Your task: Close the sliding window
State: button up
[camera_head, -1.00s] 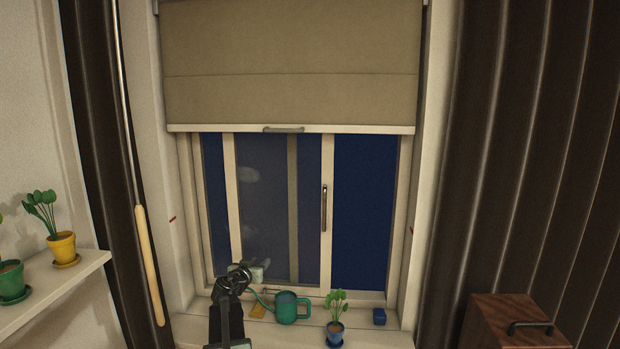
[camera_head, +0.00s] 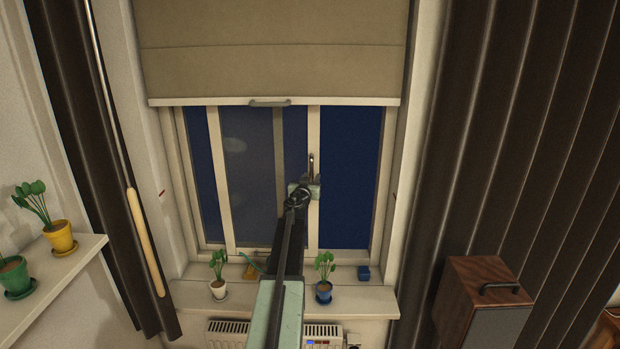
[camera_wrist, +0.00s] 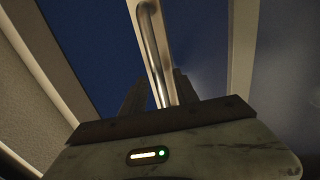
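The sliding sash (camera_head: 313,226) stands partly to the left in the window frame, with an uncovered dark blue opening (camera_head: 350,180) on its right. A metal bar handle (camera_head: 311,164) is upright on the sash's right stile; it also shows in the wrist view (camera_wrist: 152,38). My gripper (camera_head: 303,190) is at the lower part of this handle. In the wrist view my gripper's dark fingers (camera_wrist: 158,84) stand on either side of the handle, apart, with a gap at the left finger. My arm hides part of the sash's lower edge and the sill.
A roller blind (camera_head: 270,70) hangs above. A wooden box (camera_head: 480,300) stands at right.

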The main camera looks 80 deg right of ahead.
jog(key=shift+d, duration=0.65)
grip_shut()
dwell(0.9)
